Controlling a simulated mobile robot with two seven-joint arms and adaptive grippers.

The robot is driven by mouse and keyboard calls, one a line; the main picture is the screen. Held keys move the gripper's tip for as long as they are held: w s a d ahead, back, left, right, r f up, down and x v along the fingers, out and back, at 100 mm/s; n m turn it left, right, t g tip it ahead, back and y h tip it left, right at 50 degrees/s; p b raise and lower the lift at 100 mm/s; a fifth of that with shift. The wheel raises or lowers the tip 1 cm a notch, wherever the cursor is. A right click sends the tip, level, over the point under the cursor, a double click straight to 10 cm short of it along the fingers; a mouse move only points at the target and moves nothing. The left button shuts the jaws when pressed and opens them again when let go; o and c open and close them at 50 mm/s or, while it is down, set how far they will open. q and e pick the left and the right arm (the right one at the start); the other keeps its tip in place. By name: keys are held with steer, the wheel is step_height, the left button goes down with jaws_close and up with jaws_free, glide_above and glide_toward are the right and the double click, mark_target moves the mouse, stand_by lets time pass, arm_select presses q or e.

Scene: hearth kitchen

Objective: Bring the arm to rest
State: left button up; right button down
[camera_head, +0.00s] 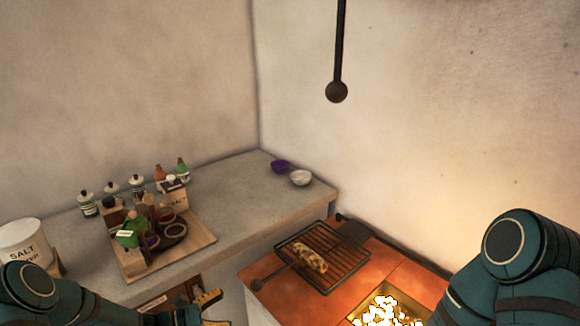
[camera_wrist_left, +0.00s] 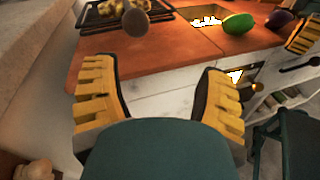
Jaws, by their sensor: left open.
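My left arm (camera_head: 45,295) comes in at the lower left of the head view. Its gripper (camera_head: 208,303) with yellow ribbed fingers is partly cut off by the bottom edge. In the left wrist view the left gripper (camera_wrist_left: 160,95) has its two fingers spread wide with nothing between them. It is in front of the hearth's white front, below the orange top. My right arm (camera_head: 515,265) is at the right of the head view, its gripper out of frame. A yellow ribbed finger at the right edge of the left wrist view seems to be my right gripper (camera_wrist_left: 304,36).
A grill rack (camera_head: 345,266) with a browned food piece (camera_head: 308,257) lies on the orange hearth top (camera_head: 262,298), beside glowing coals (camera_head: 388,312). Its round knob (camera_wrist_left: 135,21) is close beyond my left fingers. A wooden tray (camera_head: 200,240) of bottles and two bowls stand on the grey counter.

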arm_select(q)
steer(key=s+d+f+m+g+y, duration=0.3)
steer(key=s+d+m+y, duration=0.2)
steer(key=s+m, duration=0.4)
steer(key=s+d+f+m+g+y, duration=0.3)
steer(key=s+d+m+y, duration=0.3)
steer(key=s+m, duration=0.4)
steer(key=shift+s+d+f+m+g, duration=0.3)
steer(key=shift+d+f+m, duration=0.1)
steer(key=shift+f, duration=0.35)
stand_by(0.4)
